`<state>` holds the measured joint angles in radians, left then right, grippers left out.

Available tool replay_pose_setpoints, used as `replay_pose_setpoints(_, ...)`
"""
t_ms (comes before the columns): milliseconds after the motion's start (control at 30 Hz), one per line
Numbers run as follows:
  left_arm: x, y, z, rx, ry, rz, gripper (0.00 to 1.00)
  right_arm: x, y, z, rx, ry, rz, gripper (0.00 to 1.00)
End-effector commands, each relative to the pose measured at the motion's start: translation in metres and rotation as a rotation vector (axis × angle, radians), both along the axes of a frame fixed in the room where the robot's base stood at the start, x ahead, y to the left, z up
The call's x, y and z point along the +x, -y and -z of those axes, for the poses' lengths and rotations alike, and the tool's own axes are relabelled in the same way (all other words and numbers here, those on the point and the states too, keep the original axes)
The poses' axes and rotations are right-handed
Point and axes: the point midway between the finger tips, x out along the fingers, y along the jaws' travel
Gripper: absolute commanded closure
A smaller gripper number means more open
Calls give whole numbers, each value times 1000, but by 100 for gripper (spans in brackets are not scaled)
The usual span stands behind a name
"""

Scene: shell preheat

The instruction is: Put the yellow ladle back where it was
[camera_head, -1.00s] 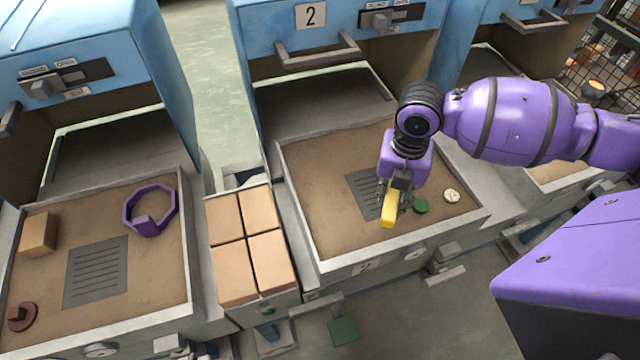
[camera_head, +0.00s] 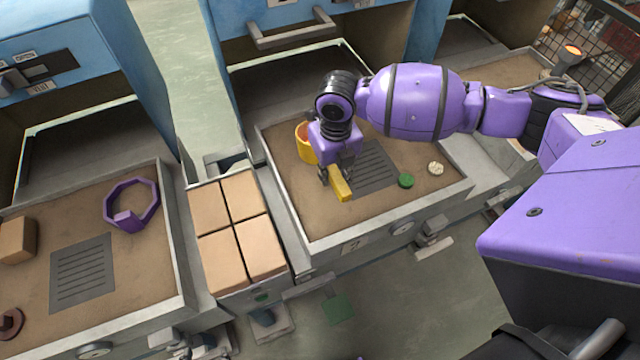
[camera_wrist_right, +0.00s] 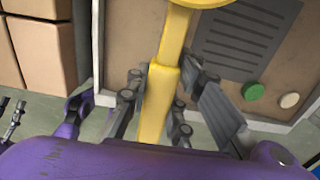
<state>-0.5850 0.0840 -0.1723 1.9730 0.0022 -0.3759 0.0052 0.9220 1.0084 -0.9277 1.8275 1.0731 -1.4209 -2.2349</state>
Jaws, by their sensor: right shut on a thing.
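The yellow ladle is in my right gripper (camera_head: 338,174). Its handle (camera_head: 341,184) points toward the front of the tray, and part of its orange-lined bowl (camera_head: 303,138) shows behind my wrist at the left. In the right wrist view the handle (camera_wrist_right: 157,100) runs between the two fingers, which are shut on it. The ladle is over the left part of the middle sandy tray (camera_head: 330,243), left of the dark slotted grate (camera_head: 375,167). I cannot tell whether the bowl touches the tray floor. My left gripper is not in view.
A green disc (camera_head: 405,181) and a pale round piece (camera_head: 436,168) lie at the tray's right. Tan blocks (camera_head: 228,262) stand left of it. The left tray holds a purple ring-shaped item (camera_head: 131,205), a tan block (camera_head: 17,240) and a brown piece (camera_head: 10,322).

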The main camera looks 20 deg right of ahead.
Motion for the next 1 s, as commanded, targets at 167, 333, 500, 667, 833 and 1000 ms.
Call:
replay_pose_setpoints(167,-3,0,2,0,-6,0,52,10,-15,20,2,3,0,100)
replay_pose_setpoints(333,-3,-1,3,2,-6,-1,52,13,-21,28,3,3,0,100)
replay_pose_setpoints(500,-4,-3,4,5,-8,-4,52,14,-25,52,1,0,2,100)
replay_pose_setpoints(667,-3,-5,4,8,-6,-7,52,16,-24,64,1,4,0,100)
replay_pose_setpoints(833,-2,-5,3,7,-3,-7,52,16,-24,63,1,5,0,100)
replay_pose_setpoints(1000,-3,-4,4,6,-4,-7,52,15,-24,67,0,2,0,75)
